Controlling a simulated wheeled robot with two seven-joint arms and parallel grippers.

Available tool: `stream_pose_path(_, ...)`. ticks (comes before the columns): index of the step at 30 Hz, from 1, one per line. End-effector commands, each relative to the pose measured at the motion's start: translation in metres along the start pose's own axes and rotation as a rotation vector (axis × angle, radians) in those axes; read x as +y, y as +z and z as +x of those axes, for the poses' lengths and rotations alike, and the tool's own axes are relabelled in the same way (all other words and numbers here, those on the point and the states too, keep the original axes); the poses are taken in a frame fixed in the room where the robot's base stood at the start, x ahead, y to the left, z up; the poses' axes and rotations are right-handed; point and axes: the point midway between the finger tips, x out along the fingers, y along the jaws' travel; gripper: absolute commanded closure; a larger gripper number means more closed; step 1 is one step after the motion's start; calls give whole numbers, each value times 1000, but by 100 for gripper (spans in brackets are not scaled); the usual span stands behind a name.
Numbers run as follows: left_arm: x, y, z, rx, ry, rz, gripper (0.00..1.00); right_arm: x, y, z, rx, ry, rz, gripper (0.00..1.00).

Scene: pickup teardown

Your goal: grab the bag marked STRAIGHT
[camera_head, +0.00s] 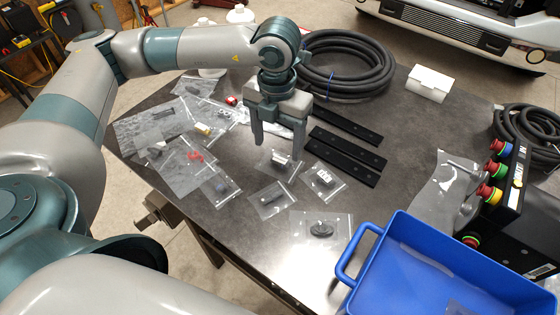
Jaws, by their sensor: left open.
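Several small clear zip bags with parts inside lie on the dark metal table (225,225). No label is readable, so I cannot tell which is marked STRAIGHT. My left gripper (278,152) points down, open, above the middle of the table. One bag (280,163) with a light part lies just below its fingertips; I see nothing between the fingers. Another bag (323,181) with white parts lies to its right. A bag (272,199) with a dark part and a bag (321,229) with a dark round part lie nearer. My right gripper is not in view.
More bags, one with red contents (195,156), cluster on the left. Black flat bars (345,153) lie right of the gripper. A coiled black hose (345,65) and white box (428,83) are behind. A blue bin (425,240) and button panel (508,185) stand at right.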

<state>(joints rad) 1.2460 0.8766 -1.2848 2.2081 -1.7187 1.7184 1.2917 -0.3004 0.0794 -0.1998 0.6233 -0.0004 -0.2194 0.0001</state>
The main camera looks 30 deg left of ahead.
Motion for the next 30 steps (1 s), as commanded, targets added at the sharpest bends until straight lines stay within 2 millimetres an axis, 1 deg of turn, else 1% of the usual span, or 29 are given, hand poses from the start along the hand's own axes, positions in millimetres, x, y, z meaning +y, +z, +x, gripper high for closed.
stream_pose_path(2,-1,-1,3,3,1,0,34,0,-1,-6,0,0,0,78)
stream_pose_path(8,-6,-5,24,5,1,1,34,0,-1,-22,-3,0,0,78)
stream_pose_path(9,-6,-5,30,4,1,0,34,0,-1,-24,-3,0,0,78)
stream_pose_path(12,-5,-5,42,3,1,0,34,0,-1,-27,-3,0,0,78)
stream_pose_path(15,-5,-4,48,2,0,0,34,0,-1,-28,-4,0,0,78)
stream_pose_path(29,-5,-4,50,1,0,0,34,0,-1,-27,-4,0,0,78)
stream_pose_path(30,-5,-4,49,1,0,0,39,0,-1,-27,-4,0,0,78)
